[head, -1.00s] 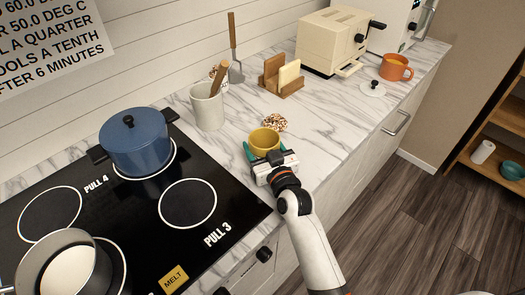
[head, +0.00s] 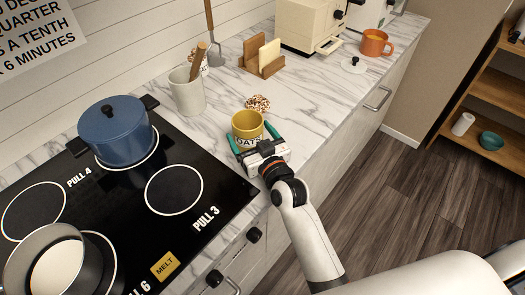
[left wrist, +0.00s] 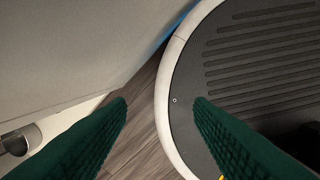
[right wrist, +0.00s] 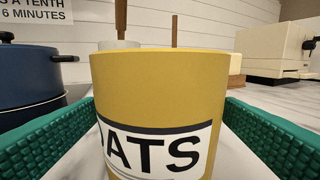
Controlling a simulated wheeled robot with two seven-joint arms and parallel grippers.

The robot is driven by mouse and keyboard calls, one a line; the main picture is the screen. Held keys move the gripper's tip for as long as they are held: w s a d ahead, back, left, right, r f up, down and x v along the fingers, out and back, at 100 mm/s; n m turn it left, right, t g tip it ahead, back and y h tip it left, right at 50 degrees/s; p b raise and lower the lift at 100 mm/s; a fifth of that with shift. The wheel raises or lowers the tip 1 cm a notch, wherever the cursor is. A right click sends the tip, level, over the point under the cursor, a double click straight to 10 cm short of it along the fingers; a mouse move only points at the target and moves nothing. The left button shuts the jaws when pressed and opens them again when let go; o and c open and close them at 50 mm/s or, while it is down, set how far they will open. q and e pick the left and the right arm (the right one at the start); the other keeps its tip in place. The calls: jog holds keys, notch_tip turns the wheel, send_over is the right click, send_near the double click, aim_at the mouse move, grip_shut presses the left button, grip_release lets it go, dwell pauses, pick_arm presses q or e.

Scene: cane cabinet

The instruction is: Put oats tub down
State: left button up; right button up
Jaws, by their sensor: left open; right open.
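The yellow oats tub (head: 247,124) stands upright on the marble counter (head: 318,118), just right of the stove. Its white label with dark letters faces my right gripper, and the tub also fills the middle of the right wrist view (right wrist: 158,85). My right gripper (head: 252,141) is open, with its green fingers on either side of the tub. In the right wrist view a gap shows between each finger and the tub wall. My left gripper (left wrist: 160,100) is open and empty, low beside the cabinet front; it does not show in the head view.
A round cluster of brown and white bits (head: 257,103) lies just behind the tub. A utensil crock (head: 188,92) stands behind left. The black stove (head: 120,200) holds a blue pot (head: 117,133) and a saucepan (head: 50,265). Counter to the tub's right is clear.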

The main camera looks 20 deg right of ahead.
jog(key=s, duration=0.3)
jog(key=s+d, duration=0.1)
jog(key=s, duration=0.4)
jog(key=shift+s+d+r+b, duration=0.1)
jog(key=shift+s+d+b, duration=0.2)
jog(key=shift+b, duration=0.1)
